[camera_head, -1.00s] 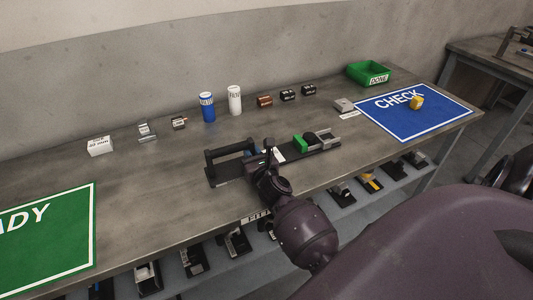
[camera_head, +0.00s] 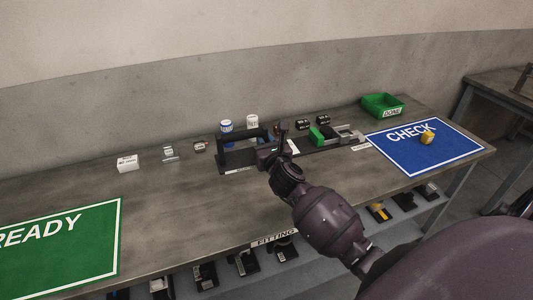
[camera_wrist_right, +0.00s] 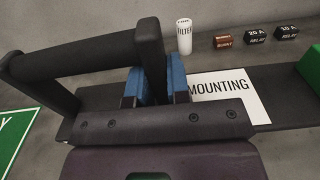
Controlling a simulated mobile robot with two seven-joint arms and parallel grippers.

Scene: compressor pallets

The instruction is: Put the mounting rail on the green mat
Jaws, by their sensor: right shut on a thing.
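The mounting rail is a long black bar with a black handle (camera_head: 243,134) at its left end. A green block (camera_head: 317,135) and grey parts sit toward its right end. My right gripper (camera_head: 270,155) is shut on a post of the handle, and its blue finger pads (camera_wrist_right: 155,88) clasp the post in the wrist view. The rail (camera_wrist_right: 95,98) appears held above the table, hiding the lower parts of two bottles. The green mat (camera_head: 75,260) marked READY lies at the left of the table, with nothing on it in view. My left gripper is not in view.
A white box (camera_head: 127,163) and two small parts stand between mat and rail. The blue bottle (camera_head: 226,127) and white bottle (camera_head: 252,121) stand behind the rail. A blue CHECK mat (camera_head: 425,155) with a yellow piece and a green bin (camera_head: 383,106) are at the right.

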